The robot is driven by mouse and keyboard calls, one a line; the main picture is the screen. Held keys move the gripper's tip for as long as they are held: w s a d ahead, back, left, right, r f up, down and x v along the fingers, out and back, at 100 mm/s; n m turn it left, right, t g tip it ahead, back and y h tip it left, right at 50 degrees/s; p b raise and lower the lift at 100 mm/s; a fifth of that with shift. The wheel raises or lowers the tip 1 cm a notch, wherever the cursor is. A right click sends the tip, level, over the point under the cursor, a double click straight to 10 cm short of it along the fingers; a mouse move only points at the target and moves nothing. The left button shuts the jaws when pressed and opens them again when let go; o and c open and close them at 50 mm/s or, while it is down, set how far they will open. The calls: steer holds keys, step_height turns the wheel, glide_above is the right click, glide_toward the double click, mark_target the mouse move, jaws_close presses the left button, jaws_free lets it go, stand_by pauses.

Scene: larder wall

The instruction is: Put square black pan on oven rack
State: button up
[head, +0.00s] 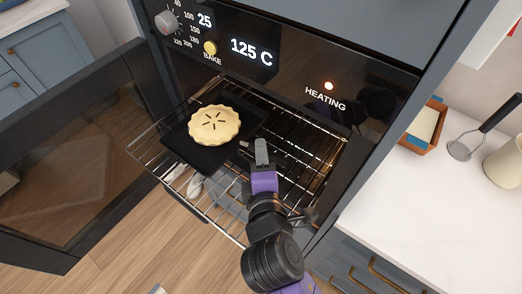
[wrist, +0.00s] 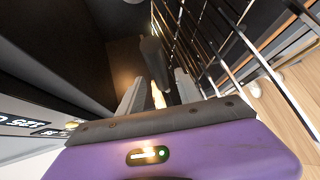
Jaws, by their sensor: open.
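The square black pan (head: 184,151) lies flat on the pulled-out oven rack (head: 146,136), with a golden pie (head: 214,125) on it. My gripper (head: 261,148) is over the rack, just right of the pan's right side. It is open. In the wrist view, a dark bar-like part (wrist: 153,65), which looks like the pan's handle, shows between the two grey fingers of my gripper (wrist: 160,90). I cannot tell whether the fingers touch it. The pan's right edge is partly hidden near my gripper.
The oven door (head: 80,150) hangs open at the left. The oven panel (head: 290,75) reads 125 C, BAKE and HEATING. The white counter (head: 430,215) at the right holds a brown dish (head: 424,127), a masher (head: 461,150) and a cream container. The rack's right part is bare.

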steer(key=b+v, duration=0.1)
steer(key=v, duration=0.8)
steer(key=shift+s, duration=0.3)
steer(key=shift+r, duration=0.1)
steer(key=shift+a+r+m, duration=0.25)
steer(key=shift+a+m, duration=0.05)
steer(key=a+r+m+t+y, duration=0.1)
steer(key=a+r+m+y, duration=0.1)
steer(key=a+y, duration=0.2)
steer(key=s+d+m, duration=0.1)
steer(key=s+d+m+y, duration=0.1)
steer(key=s, duration=0.1)
steer(key=s+d+f+m+y, duration=0.1)
steer(key=shift+s, duration=0.4)
steer(key=s+d+f+m+h, duration=0.2)
steer(key=s+d+m, duration=0.4)
steer(key=s+d, duration=0.3)
steer(key=s+d+f+m+h, duration=0.2)
steer(key=s+d+m+h, duration=0.2)
steer(key=s+d+m, duration=0.3)
steer(key=s+d, duration=0.2)
steer(key=d, duration=0.2)
steer(key=shift+f+g+h, duration=0.3)
steer(key=shift+g, duration=0.1)
